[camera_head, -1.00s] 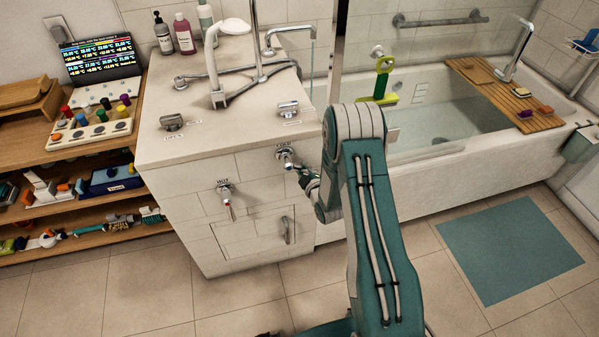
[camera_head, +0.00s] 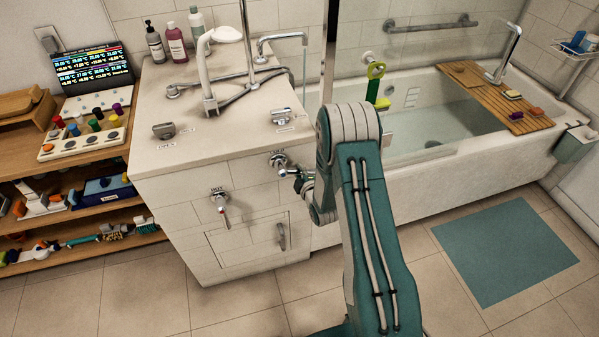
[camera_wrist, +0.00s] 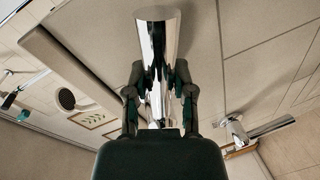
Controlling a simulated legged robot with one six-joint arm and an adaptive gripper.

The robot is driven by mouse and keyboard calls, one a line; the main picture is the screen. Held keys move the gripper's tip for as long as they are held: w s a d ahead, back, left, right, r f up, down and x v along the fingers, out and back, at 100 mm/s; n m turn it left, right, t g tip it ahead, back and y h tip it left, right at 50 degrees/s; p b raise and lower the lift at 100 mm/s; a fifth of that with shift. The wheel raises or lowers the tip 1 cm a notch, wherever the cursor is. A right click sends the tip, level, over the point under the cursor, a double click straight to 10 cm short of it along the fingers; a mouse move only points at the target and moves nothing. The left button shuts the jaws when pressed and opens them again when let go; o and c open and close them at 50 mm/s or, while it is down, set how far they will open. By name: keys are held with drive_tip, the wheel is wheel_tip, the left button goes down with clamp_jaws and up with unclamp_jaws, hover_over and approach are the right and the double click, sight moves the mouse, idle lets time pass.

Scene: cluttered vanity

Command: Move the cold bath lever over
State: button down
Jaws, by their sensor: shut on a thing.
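The chrome cold lever (camera_head: 287,171) sits on the front of the tiled vanity (camera_head: 190,170), under a COLD label, at its right side. In the head view its handle points right toward my gripper (camera_head: 303,180), which is partly hidden by my arm. In the wrist view the chrome handle (camera_wrist: 158,45) stands between the dark fingers of my gripper (camera_wrist: 158,82), which are shut on it from both sides.
A small handle (camera_head: 281,236) is on the panel below. The bathtub (camera_head: 430,185) with a wooden tray (camera_head: 495,97) lies right. A teal mat (camera_head: 505,250) is on the floor.

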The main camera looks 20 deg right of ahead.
drive_tip(key=shift+c, duration=2.3)
unclamp_jaws()
drive_tip(key=shift+w+a, duration=0.1)
drive_tip(key=shift+a, duration=0.05)
drive_tip(key=a+v, duration=0.1)
drive_tip(key=v, duration=1.1)
drive_tip(key=shift+d, duration=0.4)
